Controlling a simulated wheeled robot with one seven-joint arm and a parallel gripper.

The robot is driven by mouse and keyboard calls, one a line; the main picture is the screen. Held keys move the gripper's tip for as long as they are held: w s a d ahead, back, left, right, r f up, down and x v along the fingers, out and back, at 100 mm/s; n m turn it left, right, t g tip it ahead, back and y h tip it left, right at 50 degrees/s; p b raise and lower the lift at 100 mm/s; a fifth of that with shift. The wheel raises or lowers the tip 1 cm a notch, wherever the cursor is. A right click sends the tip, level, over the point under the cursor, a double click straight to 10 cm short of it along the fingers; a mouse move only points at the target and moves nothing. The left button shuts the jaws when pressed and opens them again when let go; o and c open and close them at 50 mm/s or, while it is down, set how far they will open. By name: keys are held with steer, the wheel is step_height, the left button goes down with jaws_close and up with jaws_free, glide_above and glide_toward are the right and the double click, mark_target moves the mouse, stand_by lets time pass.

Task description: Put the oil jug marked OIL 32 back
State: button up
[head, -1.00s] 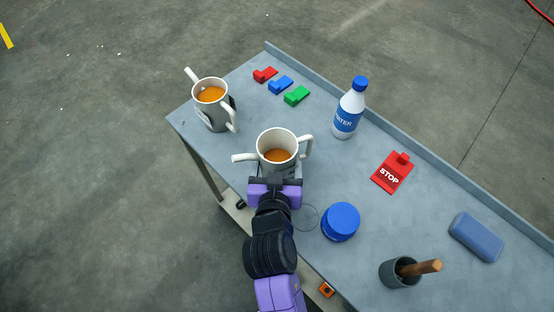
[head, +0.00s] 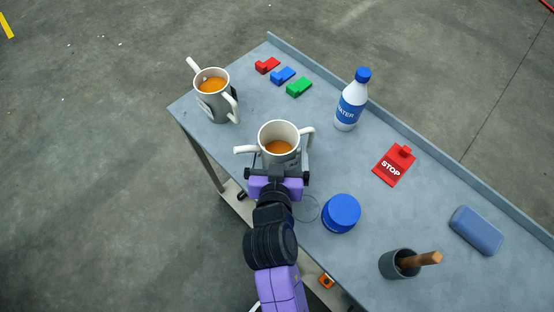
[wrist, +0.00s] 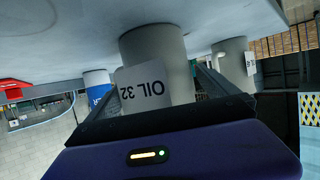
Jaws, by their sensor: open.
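The jug marked OIL 32 (head: 278,134) is a light grey two-handled jug with amber oil inside, upright on the grey table near its front edge. My gripper (head: 280,172) is at its near side, with the jaws open. In the wrist view, which is upside down, the OIL 32 label (wrist: 146,88) faces me and the jug body (wrist: 158,50) stands between the spread fingers. Whether a finger touches it I cannot tell. A second two-handled jug (head: 211,86) stands at the table's far left; its label number is unreadable.
A thin circle outline (head: 306,209) lies right of my gripper, beside a blue-lidded container (head: 341,212).

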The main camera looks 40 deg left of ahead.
steer(key=b+v, duration=0.1)
steer(key=v, duration=1)
steer(key=shift+s+d, duration=0.2)
steer(key=shift+s, duration=0.1)
steer(key=shift+r, duration=0.1)
